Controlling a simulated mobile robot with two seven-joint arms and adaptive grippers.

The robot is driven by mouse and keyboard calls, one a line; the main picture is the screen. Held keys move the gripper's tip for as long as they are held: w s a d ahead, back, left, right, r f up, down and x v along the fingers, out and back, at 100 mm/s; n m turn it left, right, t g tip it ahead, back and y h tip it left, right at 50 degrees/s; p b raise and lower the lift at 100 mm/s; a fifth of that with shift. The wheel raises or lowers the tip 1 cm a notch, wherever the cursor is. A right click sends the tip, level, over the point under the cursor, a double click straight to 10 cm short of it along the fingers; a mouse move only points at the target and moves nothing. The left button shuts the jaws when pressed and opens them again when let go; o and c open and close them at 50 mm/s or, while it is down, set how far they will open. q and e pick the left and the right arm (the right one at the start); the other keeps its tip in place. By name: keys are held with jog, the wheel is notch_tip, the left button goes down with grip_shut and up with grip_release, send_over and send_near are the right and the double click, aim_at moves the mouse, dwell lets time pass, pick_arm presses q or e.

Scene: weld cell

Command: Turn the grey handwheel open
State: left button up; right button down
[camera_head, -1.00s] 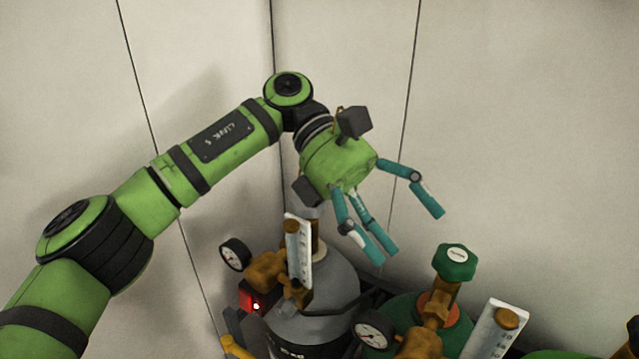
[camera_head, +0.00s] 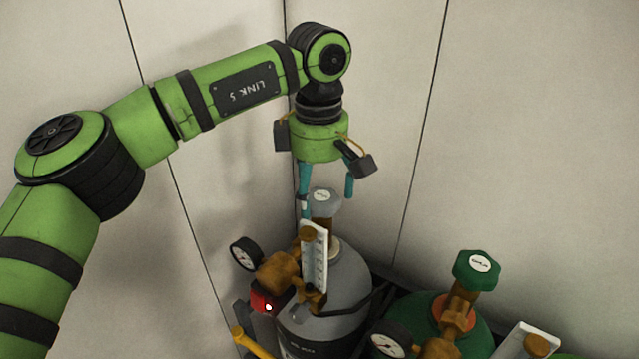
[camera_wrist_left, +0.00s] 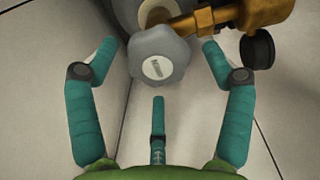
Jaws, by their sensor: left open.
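The grey handwheel (camera_head: 324,201) sits on top of the valve of the grey cylinder (camera_head: 343,283). In the left wrist view the handwheel (camera_wrist_left: 158,62) has a lobed rim and a pale round label, and lies between the spread teal fingers. My left gripper (camera_head: 327,193) points down just above and around the handwheel, with its fingers open. In the left wrist view my left gripper (camera_wrist_left: 158,85) shows fingers on both sides and one below, apart from the wheel. My right gripper is not in view.
A brass regulator (camera_head: 278,271) with a black gauge (camera_head: 246,254) and a white flowmeter (camera_head: 314,256) stand close in front of the grey cylinder's valve. A green handwheel (camera_head: 478,270) tops the green cylinder at right. Pale walls (camera_head: 540,120) meet behind.

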pick_arm(q)
jog(key=shift+f, duration=0.25)
jog(key=shift+s+f, duration=0.1)
jog(key=shift+d, duration=0.1)
jog(key=c, duration=1.1)
